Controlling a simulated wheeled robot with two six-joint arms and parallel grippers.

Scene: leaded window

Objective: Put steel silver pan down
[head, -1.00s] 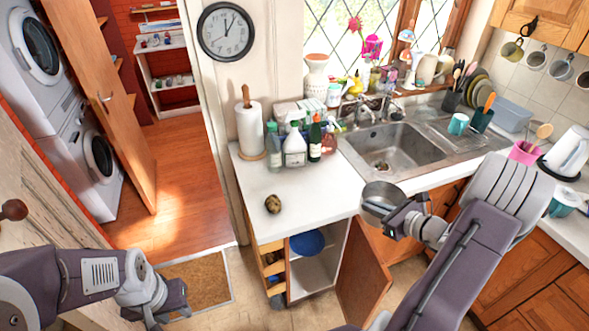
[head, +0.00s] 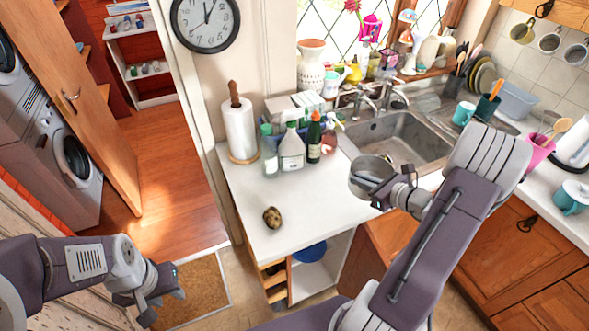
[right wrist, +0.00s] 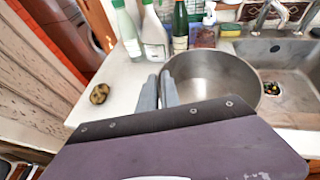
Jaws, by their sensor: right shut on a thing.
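The steel silver pan (head: 359,178) is held up near the counter's front edge, left of the sink. In the right wrist view the pan (right wrist: 222,78) is upright and looks empty, overlapping the sink's left side. My right gripper (head: 382,194) is shut on the pan's near-left side; its fingers show in the right wrist view (right wrist: 159,92). The gap between pan and counter cannot be judged. The white counter (head: 310,215) lies behind and left of the pan. My left gripper (head: 160,287) hangs at lower left, away from the counter; its jaw opening is unclear.
A brown speckled round thing (head: 272,217) sits on the counter. Several bottles (head: 291,150) and a paper towel roll (head: 239,128) stand at the back. The sink (head: 410,135) is to the right. A cupboard under the counter stands open with a blue bowl (head: 309,253). The counter's middle is clear.

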